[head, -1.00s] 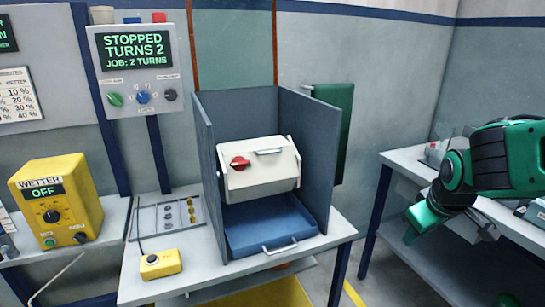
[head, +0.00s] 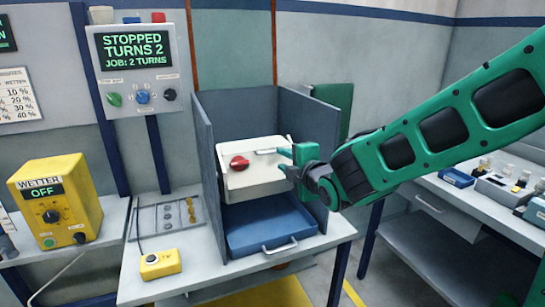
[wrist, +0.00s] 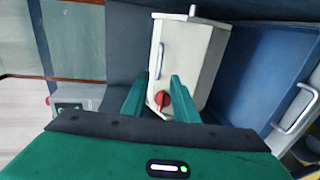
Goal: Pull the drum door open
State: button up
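The drum (head: 250,180) is a white box inside a grey three-sided housing above a blue tray. Its door face carries a red knob (head: 239,162) and a small grey bar handle (head: 265,151); the door looks shut. My gripper (head: 283,162) is at the right of the drum, in front of it, with its fingers pointing left. In the wrist view my gripper (wrist: 159,78) is open and empty, fingers apart. The bar handle (wrist: 160,60) appears beyond the fingertips, and the red knob (wrist: 162,98) appears between the fingers. I cannot tell whether a finger touches the drum.
Grey housing walls (head: 306,125) stand close around the drum. The blue tray (head: 262,232) with a grey handle lies below. A panel (head: 140,62) reads STOPPED, TURNS 2, JOB: 2 TURNS. A yellow wetter box (head: 58,205) reads OFF. A yellow button box (head: 160,264) sits front left.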

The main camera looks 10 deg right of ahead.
aim_at(270, 153)
jog(key=x, duration=0.9)
jog(key=shift+w+f, duration=0.15)
grip_shut()
dwell(1.2)
